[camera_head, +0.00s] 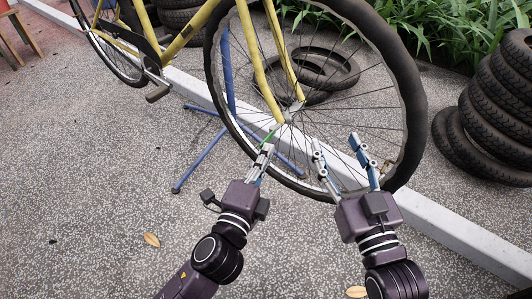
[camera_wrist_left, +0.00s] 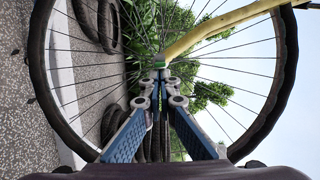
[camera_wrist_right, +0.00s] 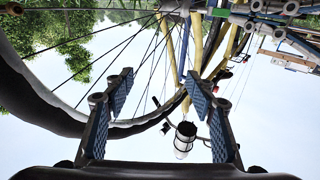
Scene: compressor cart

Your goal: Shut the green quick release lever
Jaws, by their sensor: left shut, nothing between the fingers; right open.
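The green quick release lever (camera_head: 268,136) is a thin green bar at the hub of the yellow bicycle's wheel (camera_head: 288,118), angled down and left from the hub in the head view. My left gripper (camera_head: 267,150) is shut and empty, its tips just below the lever; I cannot tell whether they touch it. In the left wrist view its closed fingers (camera_wrist_left: 164,88) point at the hub and partly hide it. My right gripper (camera_head: 336,141) is open and empty, right of the hub in front of the spokes. Its spread fingers also show in the right wrist view (camera_wrist_right: 158,76).
The yellow fork (camera_head: 259,65) rises from the hub. Blue stand legs (camera_head: 202,158) spread on the paving to the left. Stacked tyres (camera_head: 491,120) stand at right and more lie behind the wheel. A pale kerb (camera_head: 450,232) crosses behind.

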